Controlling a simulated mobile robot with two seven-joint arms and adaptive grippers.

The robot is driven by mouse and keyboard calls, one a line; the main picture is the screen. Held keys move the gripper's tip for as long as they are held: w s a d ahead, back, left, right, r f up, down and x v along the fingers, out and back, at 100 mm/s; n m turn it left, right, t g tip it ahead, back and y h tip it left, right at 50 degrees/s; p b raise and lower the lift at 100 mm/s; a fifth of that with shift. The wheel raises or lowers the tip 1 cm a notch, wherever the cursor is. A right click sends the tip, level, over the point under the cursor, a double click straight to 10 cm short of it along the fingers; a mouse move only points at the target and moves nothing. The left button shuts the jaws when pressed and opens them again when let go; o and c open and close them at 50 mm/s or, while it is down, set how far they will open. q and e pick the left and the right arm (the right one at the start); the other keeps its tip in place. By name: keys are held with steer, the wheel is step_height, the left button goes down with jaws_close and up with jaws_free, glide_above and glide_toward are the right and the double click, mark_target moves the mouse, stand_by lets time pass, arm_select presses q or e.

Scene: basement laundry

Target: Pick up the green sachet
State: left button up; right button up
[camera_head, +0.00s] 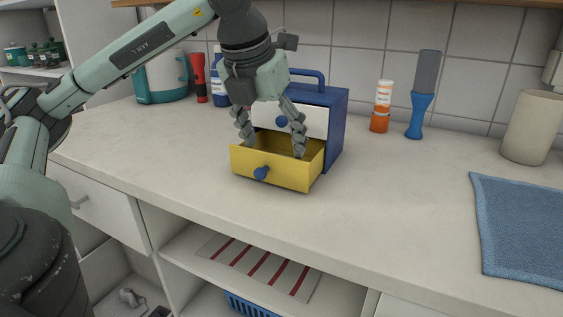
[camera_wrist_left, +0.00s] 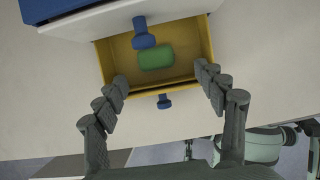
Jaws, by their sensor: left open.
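The green sachet (camera_wrist_left: 156,57) lies inside the open yellow drawer in the left wrist view, close to the blue knob of the drawer above. In the head view the sachet is hidden. The yellow drawer (camera_head: 275,172) sticks out from the bottom of a small blue cabinet (camera_head: 336,125); its front also shows in the left wrist view (camera_wrist_left: 183,86). My left gripper (camera_head: 272,147) is open and points down over the drawer, its fingers apart and empty. In the left wrist view its fingertips (camera_wrist_left: 160,75) sit on either side of the drawer opening, the sachet between and beyond them.
A blue knob (camera_wrist_left: 145,40) of the closed white drawer overhangs the opening. An orange-and-white bottle (camera_head: 381,106) and a blue brush-like tool (camera_head: 421,97) stand right of the cabinet. A blue towel (camera_head: 519,228) lies at right. The counter (camera_head: 410,205) between is clear.

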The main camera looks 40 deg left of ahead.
arm_select(q)
steer(key=x, duration=0.4)
steer(key=shift+w+a+f, duration=0.15)
steer(key=shift+a, duration=0.15)
steer(key=shift+c, duration=0.3)
steer(key=c, duration=0.9)
